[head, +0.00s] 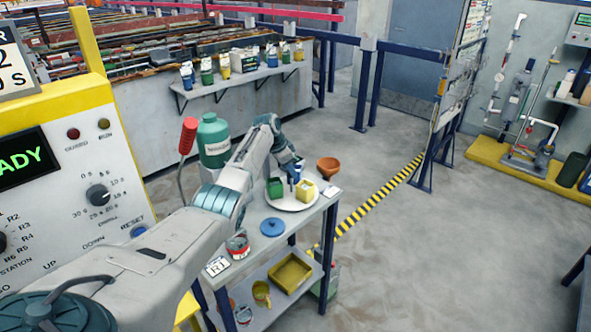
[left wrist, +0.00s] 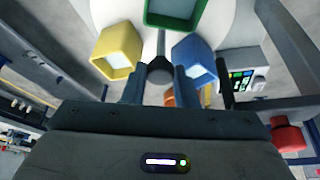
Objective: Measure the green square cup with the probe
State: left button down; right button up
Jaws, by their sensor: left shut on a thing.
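The green square cup (head: 274,188) stands on a round white plate (head: 290,205) on a small cart. It also shows at the top of the left wrist view (left wrist: 173,22), only partly in frame. My left gripper (head: 292,170) is over the plate, close to the cups. In the left wrist view its fingers are shut on the probe (left wrist: 160,70), a dark round body with a thin grey rod. The rod points toward the green cup's near edge; I cannot tell whether it touches it. My right gripper is not in view.
A yellow square cup (head: 306,190) and a blue square cup (left wrist: 195,62) flank the probe. An orange bowl (head: 328,167), a teal bottle (head: 213,140), a blue disc (head: 273,227) and a red tin (head: 237,246) are around the plate. Open floor lies right of the cart.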

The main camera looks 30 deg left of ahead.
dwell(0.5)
pick_arm(q)
jog(key=c, duration=1.1)
grip_release()
jog(key=shift+c, duration=0.2)
jog(key=b+v, duration=0.3)
jog(key=v, duration=0.7)
jog(key=shift+r, duration=0.35)
jog(key=shift+s+a, duration=0.1)
jog(key=shift+s, duration=0.05)
